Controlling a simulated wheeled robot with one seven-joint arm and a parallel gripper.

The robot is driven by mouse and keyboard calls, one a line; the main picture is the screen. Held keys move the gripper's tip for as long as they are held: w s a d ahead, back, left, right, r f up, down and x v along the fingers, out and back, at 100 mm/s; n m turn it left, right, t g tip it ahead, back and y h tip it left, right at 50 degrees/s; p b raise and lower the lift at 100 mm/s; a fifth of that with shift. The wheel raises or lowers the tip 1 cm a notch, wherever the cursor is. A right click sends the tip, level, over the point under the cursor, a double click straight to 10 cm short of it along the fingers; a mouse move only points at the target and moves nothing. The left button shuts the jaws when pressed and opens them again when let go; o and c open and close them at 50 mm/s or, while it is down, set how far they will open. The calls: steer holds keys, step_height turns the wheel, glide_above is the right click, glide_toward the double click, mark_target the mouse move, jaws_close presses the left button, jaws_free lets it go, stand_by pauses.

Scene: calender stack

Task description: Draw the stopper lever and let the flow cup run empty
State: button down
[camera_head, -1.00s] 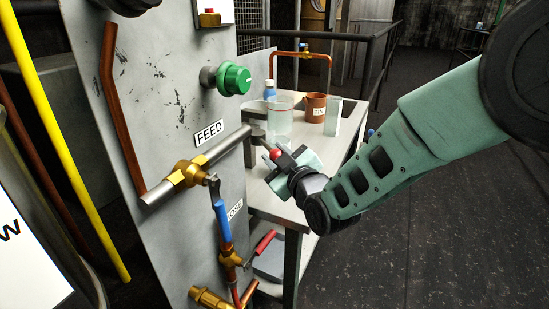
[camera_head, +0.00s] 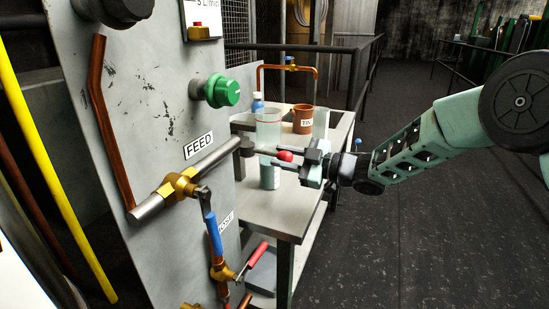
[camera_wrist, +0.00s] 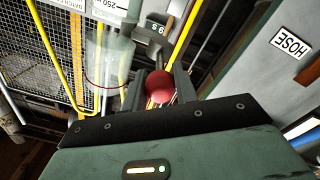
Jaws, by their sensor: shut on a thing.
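The red ball knob (camera_head: 284,155), which looks like the stopper lever's end, sits between the jaws of my gripper (camera_head: 291,158). The jaws are shut on it, and it also shows in the wrist view (camera_wrist: 160,86). The lever's shaft is mostly hidden by the jaws. A clear beaker (camera_head: 268,131) stands just behind and left of the knob. A greenish cylinder (camera_head: 270,176) shows directly below the knob; I cannot tell whether it is the flow cup or another vessel. No liquid stream is clear.
A dark bracket (camera_head: 245,147) stands between the grey panel (camera_head: 150,130) and the gripper. The FEED valve (camera_head: 178,187) projects at left. Floor at right is clear.

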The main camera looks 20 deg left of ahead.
steer(key=shift+w+r+g, duration=0.1)
steer(key=shift+w+g, duration=0.15)
steer(key=shift+g, duration=0.05)
steer(key=c, duration=1.1)
jaws_free()
steer(key=shift+d, duration=0.15)
steer(key=s+d, duration=0.2)
steer(key=d, duration=1.5)
